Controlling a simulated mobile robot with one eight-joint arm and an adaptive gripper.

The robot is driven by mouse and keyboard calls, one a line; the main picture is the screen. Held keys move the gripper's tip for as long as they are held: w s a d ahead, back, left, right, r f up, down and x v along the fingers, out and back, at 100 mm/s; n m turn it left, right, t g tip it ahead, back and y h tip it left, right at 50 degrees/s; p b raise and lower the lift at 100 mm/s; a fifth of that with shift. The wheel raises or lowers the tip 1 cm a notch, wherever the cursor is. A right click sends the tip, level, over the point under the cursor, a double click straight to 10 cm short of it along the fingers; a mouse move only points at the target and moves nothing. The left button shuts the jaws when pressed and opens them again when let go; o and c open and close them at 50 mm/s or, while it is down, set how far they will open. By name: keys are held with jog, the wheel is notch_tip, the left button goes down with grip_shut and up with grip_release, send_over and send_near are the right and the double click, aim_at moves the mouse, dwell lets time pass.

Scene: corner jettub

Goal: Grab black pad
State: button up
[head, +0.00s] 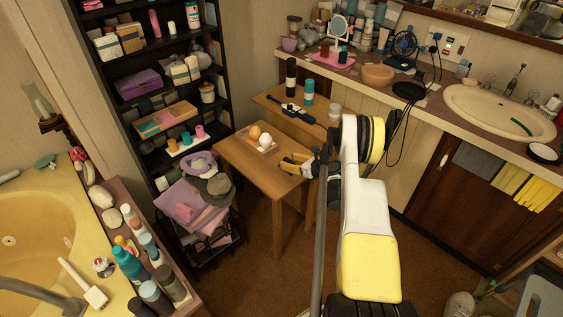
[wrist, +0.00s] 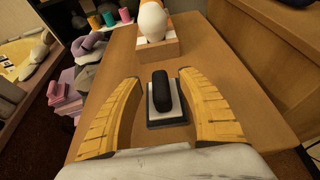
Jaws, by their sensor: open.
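The black pad (wrist: 161,92) shows in the wrist view as a rounded, elongated black piece. It lies on a white layer with a dark base (wrist: 168,124) under it, on the small wooden table (wrist: 217,91). I cannot tell whether these layers are one object. My gripper (wrist: 160,77) is open, with one yellow finger on each side of the pad and a gap on both sides. In the head view my gripper (head: 286,163) is low over the right part of the table (head: 239,164), and the pad cannot be made out clearly there.
A shallow wooden tray (head: 256,149) with egg-shaped items stands beyond the pad. A wooden ledge (head: 280,110) with bottles and a dark tool borders the table's far right. A dark shelf (head: 145,130) stands left. The table's front left part is bare.

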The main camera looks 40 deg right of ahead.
jog(key=shift+w+f, duration=0.2)
jog(key=shift+w, duration=0.25)
jog(key=shift+s+r, duration=0.1)
jog(key=shift+s, duration=0.15)
grip_shut()
